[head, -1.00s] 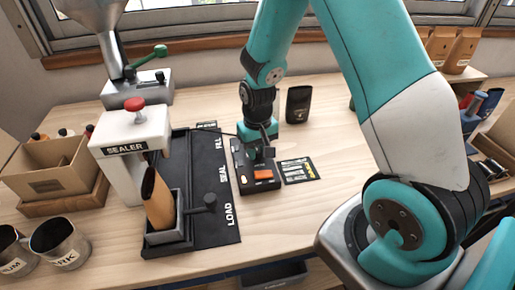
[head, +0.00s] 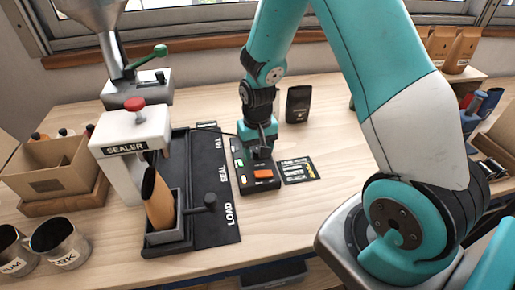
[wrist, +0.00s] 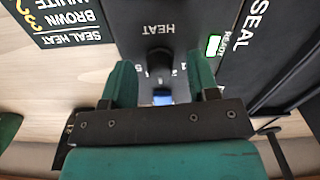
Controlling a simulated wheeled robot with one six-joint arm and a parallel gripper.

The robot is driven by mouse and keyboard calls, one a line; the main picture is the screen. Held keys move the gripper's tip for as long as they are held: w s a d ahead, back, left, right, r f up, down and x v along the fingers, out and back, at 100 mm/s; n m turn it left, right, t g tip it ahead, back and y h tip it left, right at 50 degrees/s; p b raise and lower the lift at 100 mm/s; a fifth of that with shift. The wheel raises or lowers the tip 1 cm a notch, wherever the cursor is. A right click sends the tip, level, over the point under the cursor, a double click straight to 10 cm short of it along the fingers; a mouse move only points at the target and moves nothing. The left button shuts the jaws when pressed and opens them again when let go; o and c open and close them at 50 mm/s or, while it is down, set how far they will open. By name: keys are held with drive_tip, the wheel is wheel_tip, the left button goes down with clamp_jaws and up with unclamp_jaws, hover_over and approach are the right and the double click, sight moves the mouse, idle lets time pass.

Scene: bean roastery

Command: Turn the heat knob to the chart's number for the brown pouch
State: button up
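The heat knob (wrist: 158,62) is a dark round knob on the black control box (head: 258,184), under the word HEAT in the wrist view. My gripper (wrist: 161,85) is open, its green fingers on either side of the knob with gaps showing; I cannot tell whether they touch it. Scale numbers around the knob are partly hidden. In the head view my gripper (head: 262,155) is over the box. The chart (wrist: 70,20) has SEAL HEAT, BROWN and WHITE lines with yellow numbers, partly cut off. A brown pouch (head: 158,205) stands tilted in the holder at LOAD.
A white sealer (head: 135,140) with a red top stands left of the black mat (head: 212,215). A dark pouch-like item (head: 298,104) stands behind the chart. Metal cups (head: 60,242) and a cardboard box (head: 45,165) are at left. An orange switch (head: 263,174) is on the box.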

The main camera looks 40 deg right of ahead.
wheel_tip(320, 180, up, 18)
drive_tip(key=shift+f+b, duration=0.25)
drive_tip(key=shift+b, duration=0.15)
idle(0.5)
drive_tip(key=s+a+r+n+y, duration=0.2)
drive_tip(key=s+a+n, duration=0.3)
drive_tip(key=s+a, duration=0.3)
drive_tip(key=s+a+r+n+y, duration=0.2)
drive_tip(key=s+a+n, duration=0.3)
drive_tip(key=s+a, duration=0.3)
drive_tip(key=s+r, duration=0.1)
drive_tip(key=s, duration=0.3)
drive_tip(key=shift+a, duration=0.35)
